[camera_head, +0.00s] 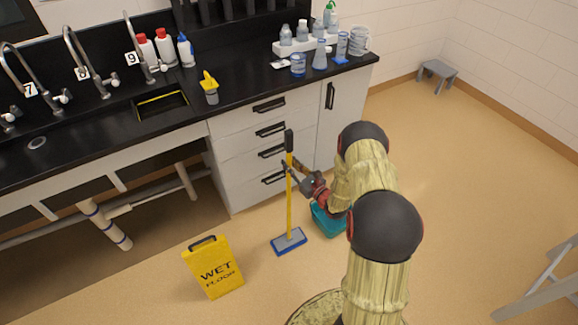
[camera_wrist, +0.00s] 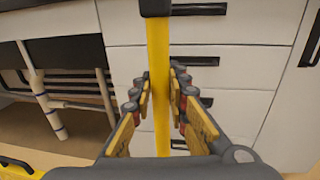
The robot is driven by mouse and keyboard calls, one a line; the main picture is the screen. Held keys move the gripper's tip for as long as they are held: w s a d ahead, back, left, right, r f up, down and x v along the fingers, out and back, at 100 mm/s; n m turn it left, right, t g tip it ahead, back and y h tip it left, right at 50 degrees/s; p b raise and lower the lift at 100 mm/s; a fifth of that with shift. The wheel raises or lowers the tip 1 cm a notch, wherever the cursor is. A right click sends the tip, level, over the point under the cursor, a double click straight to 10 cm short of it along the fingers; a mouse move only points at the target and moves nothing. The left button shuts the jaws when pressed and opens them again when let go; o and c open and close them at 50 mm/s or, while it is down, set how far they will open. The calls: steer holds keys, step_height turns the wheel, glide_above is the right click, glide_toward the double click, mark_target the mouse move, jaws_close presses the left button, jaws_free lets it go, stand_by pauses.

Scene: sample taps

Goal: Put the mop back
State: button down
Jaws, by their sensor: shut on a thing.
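The mop has a yellow pole (camera_head: 289,205) with a black grip at its top and a flat blue-edged head (camera_head: 289,242). It stands nearly upright, its head at floor level in front of the white drawers; whether the head touches the floor is hard to tell. My gripper (camera_head: 294,177) is shut on the pole below the black grip. In the wrist view, the yellow pole (camera_wrist: 158,85) runs upright between the fingers of my gripper (camera_wrist: 160,105). A teal bucket (camera_head: 327,221) stands on the floor right of the mop, partly hidden by my arm.
A yellow wet floor sign (camera_head: 214,268) stands left of the mop. White drawers (camera_head: 262,140) under the black counter (camera_head: 235,90) are close behind. A grey stool (camera_head: 438,72) is at the back right, and a grey step ladder (camera_head: 545,285) at the right edge. Floor between is clear.

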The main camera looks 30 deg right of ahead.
steer(key=c, duration=2.2)
jaws_free()
steer(key=shift+f, duration=0.1)
steer(key=o, duration=0.5)
steer(key=shift+c, duration=0.2)
